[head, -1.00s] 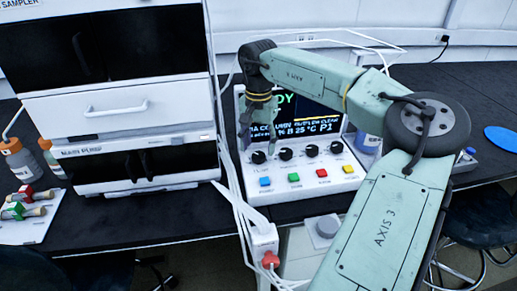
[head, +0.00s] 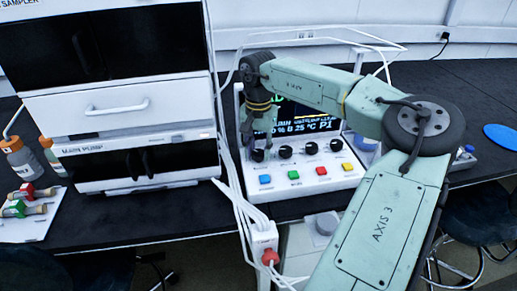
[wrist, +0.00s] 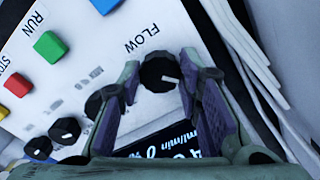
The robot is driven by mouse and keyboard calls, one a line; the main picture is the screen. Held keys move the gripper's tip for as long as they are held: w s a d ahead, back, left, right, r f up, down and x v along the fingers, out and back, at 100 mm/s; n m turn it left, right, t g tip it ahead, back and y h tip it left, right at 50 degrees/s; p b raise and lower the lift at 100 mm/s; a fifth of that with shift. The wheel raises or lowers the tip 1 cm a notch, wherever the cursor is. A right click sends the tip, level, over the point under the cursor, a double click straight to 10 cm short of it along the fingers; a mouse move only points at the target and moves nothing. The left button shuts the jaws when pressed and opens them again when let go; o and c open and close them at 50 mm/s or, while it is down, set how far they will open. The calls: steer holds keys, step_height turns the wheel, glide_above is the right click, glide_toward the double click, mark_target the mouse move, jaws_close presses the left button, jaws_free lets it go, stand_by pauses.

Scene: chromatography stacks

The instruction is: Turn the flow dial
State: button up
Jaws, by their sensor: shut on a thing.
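The flow dial (wrist: 158,72) is a round black knob with a white pointer line, under the printed word FLOW in the wrist view. It is the leftmost knob on the white control panel (head: 330,178). My gripper (head: 257,145) reaches down to it from above in the head view. In the wrist view its two fingers stand on either side of the dial, shut on it. In the head view the fingers partly hide the dial.
Several other black knobs (head: 310,148) sit in a row to the right. Below them are blue (head: 265,179), green, red and yellow (head: 348,167) buttons. White cables (head: 232,185) hang just left of the panel, beside the instrument stack (head: 150,165).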

steer(key=c, duration=0.5)
steer(key=shift+o, duration=0.2)
steer(key=m+b, duration=0.1)
steer(key=m, duration=0.3)
steer(key=shift+m, duration=1.9)
steer(key=o, duration=1.1)
steer(key=shift+o, duration=0.2)
